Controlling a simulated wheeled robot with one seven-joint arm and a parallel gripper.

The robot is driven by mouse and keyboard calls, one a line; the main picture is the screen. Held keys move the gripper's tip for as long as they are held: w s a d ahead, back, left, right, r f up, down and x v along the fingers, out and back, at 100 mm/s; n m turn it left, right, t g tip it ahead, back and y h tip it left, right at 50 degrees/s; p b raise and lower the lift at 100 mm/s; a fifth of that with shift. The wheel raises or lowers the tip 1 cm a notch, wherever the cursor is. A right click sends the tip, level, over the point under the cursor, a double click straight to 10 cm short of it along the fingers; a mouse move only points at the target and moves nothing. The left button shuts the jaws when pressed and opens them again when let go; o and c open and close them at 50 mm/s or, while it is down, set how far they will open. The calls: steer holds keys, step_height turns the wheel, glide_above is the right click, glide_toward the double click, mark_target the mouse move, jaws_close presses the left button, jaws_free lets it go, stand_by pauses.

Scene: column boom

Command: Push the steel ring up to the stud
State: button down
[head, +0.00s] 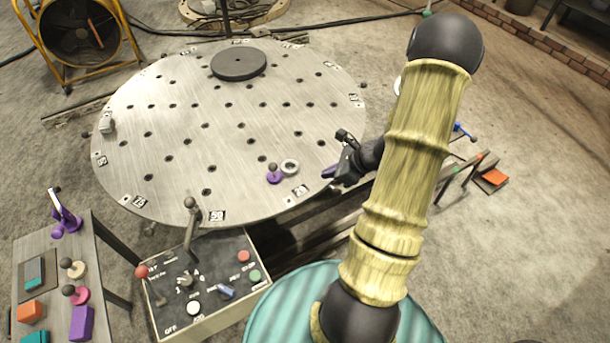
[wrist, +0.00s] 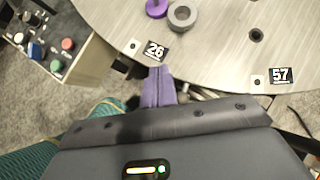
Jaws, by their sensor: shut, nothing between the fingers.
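The steel ring (head: 290,167) lies flat on the round perforated table (head: 180,110), near its front edge. A purple piece with a dark ball knob (head: 274,177), which looks like the stud, stands just left of it. In the wrist view the ring (wrist: 183,27) and the purple piece (wrist: 156,9) sit side by side at the top edge. They are very close; I cannot tell whether they touch. My gripper (head: 327,173) is shut and empty at the table's front right rim, right of the ring and apart from it. Its purple fingers (wrist: 157,72) point toward the ring.
A dark disc (head: 239,64) lies at the table's back. A control box (head: 205,280) with a lever stands by the front edge. A side bench (head: 100,260) at left holds coloured blocks and knobs. The table between ring and disc is clear apart from holes.

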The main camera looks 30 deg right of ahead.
steer(key=d+f+m, duration=0.1)
steer(key=d+m+t, duration=0.1)
steer(key=d, duration=0.1)
steer(key=shift+w+d+f+m+h, duration=0.1)
steer(key=shift+f+m+h, duration=0.2)
steer(key=shift+f+m, duration=0.1)
glide_toward(297, 174)
steer(key=f, duration=0.3)
steer(key=shift+s+d+f, duration=0.1)
steer(key=shift+s+f, duration=0.15)
steer(key=shift+f, duration=0.1)
steer(key=w+a, duration=0.1)
steer(key=w+a+p, duration=0.1)
steer(key=w, duration=0.1)
steer(key=shift+f, duration=0.15)
steer(key=shift+w+a+f, duration=0.1)
steer(key=shift+w+a, duration=0.1)
steer(key=shift+w, duration=0.25)
